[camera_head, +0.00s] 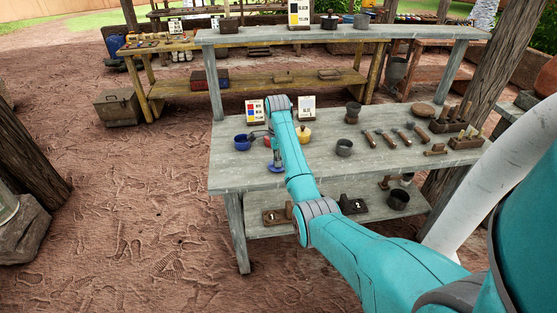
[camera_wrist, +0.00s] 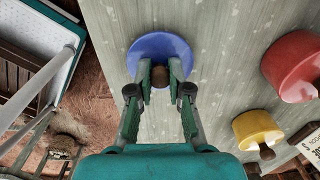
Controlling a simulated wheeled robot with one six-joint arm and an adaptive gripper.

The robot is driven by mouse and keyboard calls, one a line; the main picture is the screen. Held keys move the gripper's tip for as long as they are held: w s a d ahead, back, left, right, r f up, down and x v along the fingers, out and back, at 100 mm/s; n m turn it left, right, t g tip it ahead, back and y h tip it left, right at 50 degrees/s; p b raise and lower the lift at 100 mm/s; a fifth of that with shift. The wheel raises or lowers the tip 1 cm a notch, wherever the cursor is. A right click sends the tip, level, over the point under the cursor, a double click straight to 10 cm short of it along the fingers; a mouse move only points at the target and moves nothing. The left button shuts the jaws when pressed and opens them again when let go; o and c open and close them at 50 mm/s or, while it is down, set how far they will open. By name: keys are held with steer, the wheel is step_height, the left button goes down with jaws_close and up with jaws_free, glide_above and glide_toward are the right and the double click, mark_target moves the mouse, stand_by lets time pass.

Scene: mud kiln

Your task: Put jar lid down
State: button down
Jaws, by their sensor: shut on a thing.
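The blue jar lid (camera_wrist: 150,45) is a round disc with a brown knob (camera_wrist: 160,76). My gripper (camera_wrist: 160,74) is shut on this knob, with one finger on each side. In the head view the blue lid (camera_head: 275,168) shows below my gripper (camera_head: 276,158), over the left part of the grey table (camera_head: 228,180). I cannot tell whether the lid touches the tabletop. A blue jar (camera_head: 242,143) stands to the left of the lid, near the table's left edge. My arm hides part of the table.
A yellow lidded jar (camera_head: 304,135) and a red piece (camera_wrist: 292,65) stand close by. Two sign cards (camera_head: 255,111) stand behind. A dark cup (camera_head: 344,147), several tools (camera_head: 385,140) and a wooden rack (camera_head: 455,128) are to the right. Bare tabletop lies front right.

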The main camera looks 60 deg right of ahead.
steer(key=shift+f, duration=0.4)
steer(key=shift+f, duration=0.15)
steer(key=c, duration=1.1)
jaws_free()
